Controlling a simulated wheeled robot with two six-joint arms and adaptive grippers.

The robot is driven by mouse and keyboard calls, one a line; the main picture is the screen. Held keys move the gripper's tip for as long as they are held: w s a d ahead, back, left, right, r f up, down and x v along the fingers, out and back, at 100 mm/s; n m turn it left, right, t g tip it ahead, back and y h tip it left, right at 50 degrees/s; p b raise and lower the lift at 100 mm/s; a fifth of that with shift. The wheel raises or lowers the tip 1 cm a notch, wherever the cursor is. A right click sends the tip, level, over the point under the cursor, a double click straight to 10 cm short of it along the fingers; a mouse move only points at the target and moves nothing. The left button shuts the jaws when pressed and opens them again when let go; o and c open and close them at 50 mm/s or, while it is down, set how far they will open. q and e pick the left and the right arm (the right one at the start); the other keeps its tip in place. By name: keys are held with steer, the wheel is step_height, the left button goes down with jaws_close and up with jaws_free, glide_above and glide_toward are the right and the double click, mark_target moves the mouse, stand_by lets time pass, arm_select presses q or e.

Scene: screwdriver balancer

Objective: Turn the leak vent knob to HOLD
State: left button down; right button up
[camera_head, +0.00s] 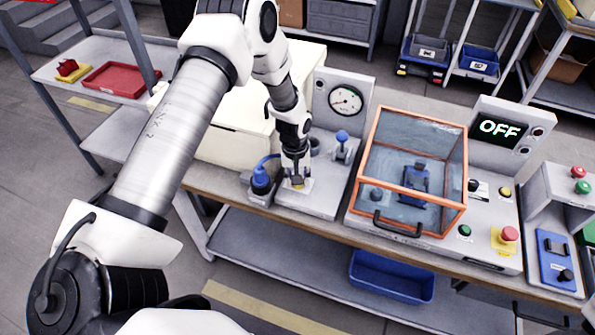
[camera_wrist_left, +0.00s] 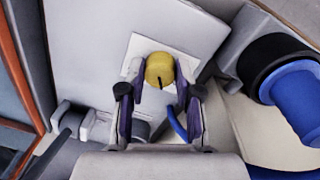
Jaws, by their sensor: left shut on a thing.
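The leak vent knob is a round yellow knob (camera_wrist_left: 159,68) with a dark pointer line, on a white label plate (camera_wrist_left: 137,46). In the left wrist view the line points toward the bottom of the picture. No lettering on the plate is readable, so I cannot tell which position it marks. My left gripper (camera_head: 297,180) reaches down to the grey gauge unit in the head view and mostly covers the knob. In the wrist view its two fingers (camera_wrist_left: 160,90) stand on either side of the knob, shut on it. My right gripper is out of view.
A pressure gauge (camera_head: 345,100) stands behind the knob, with a blue-topped fitting (camera_head: 341,137) nearby. A blue-and-black part (camera_head: 261,180) sits close left of the gripper. An orange-framed clear guard (camera_head: 375,140) stands to the right. A display (camera_head: 500,127) reads OFF.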

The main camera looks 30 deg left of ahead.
arm_select(q)
steer(key=shift+s+f+n+p, duration=0.1)
steer(key=shift+n+p, duration=0.95)
steer(key=shift+n, duration=0.25)
steer(key=c, duration=1.1)
jaws_free()
steer(key=o, duration=0.3)
steer(key=r, duration=1.2)
steer(key=shift+s+a, duration=0.1)
steer(key=shift+a, duration=0.1)
